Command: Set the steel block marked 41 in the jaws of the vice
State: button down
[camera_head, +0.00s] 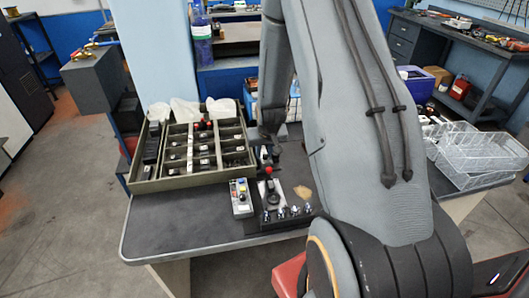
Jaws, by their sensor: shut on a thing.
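My gripper (268,156) is small and dark in the head view, low over the back of the bench, just right of the olive tray. It is shut on a small block whose marking is too small to read; the fingers mostly hide it. Below it is a dark fixture (273,196) with a red-topped part and a row of several silver knobs along its front. It seems to be the vice area, but I cannot make out the jaws. I cannot tell whether the held block touches the fixture.
A grey control box (241,198) with coloured buttons stands left of the fixture. The dark bench (170,228) is bare at front left. Clear plastic bins (478,155) stand at right, beyond my arm.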

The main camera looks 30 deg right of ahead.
jog(key=shift+f+b, duration=0.45)
jog(key=shift+f, duration=0.3)
jog(key=c, duration=1.4)
grip_release()
jog(key=shift+c, duration=0.2)
jog(key=shift+o, duration=0.2)
jog(key=shift+a+r, duration=0.1)
jog(key=shift+r, duration=0.4)
jog(key=shift+s+v, duration=0.15)
jog(key=shift+v, duration=1.55)
jog(key=shift+s+v, duration=0.1)
jog(key=shift+v, duration=1.65)
notch_tip(320, 180, up, 5)
jog(key=p, duration=0.5)
jog(key=shift+f, duration=0.1)
